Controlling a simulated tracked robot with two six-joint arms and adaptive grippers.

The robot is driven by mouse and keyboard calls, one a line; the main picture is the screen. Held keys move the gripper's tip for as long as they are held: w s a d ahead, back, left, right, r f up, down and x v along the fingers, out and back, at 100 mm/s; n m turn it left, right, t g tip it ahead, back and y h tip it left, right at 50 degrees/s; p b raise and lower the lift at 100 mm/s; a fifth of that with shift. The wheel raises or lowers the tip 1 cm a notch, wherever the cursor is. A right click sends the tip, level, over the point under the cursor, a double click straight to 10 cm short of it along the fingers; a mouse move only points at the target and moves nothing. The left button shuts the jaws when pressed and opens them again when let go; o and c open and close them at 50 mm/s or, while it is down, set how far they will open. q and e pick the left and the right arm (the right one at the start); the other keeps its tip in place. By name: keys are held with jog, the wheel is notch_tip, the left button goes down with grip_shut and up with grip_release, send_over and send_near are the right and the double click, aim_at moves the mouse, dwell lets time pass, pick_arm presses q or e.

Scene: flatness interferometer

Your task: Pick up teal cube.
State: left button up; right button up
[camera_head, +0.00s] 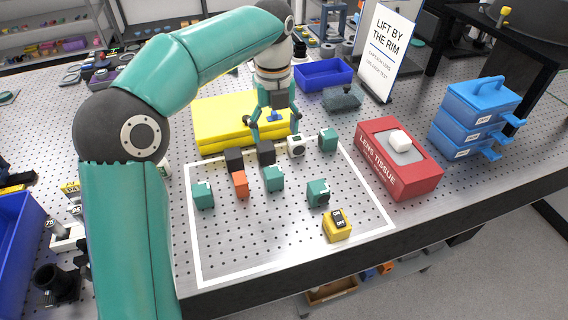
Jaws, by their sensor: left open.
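Several teal cubes stand inside the white outline on the perforated table: one at the left (203,196), one in the middle (273,179), one at the right with a dark mark on its face (318,194) and one farther back (328,139). My left gripper (276,135) points down with its fingers spread, empty, behind the middle cube and in front of or over the yellow slab (218,118). It is apart from the teal cubes. A small blue piece (273,116) shows between its fingers. My right gripper is out of view.
Near the teal cubes are an orange cube (240,186), two black cubes (266,151) (234,159), a white cube (296,146) and a yellow switch box (337,226). A red tissue box (397,165) stands right, with blue stacked drawers (472,115) beyond.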

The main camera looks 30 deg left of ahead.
aim_at(274, 171)
pick_arm(q)
jog(key=f, duration=1.1)
jog(key=shift+s+a+b, duration=0.15)
jog(key=shift+a+b, duration=0.1)
jog(key=shift+b, duration=0.05)
jog(key=shift+w+a+f+p, duration=0.1)
jog(key=shift+f+p, duration=0.15)
jog(key=shift+f, duration=1.15)
jog(key=shift+w+a+f+p, duration=0.1)
jog(key=shift+f+p, duration=0.1)
jog(key=shift+f, duration=1.15)
grip_shut()
jog(key=shift+r, duration=0.1)
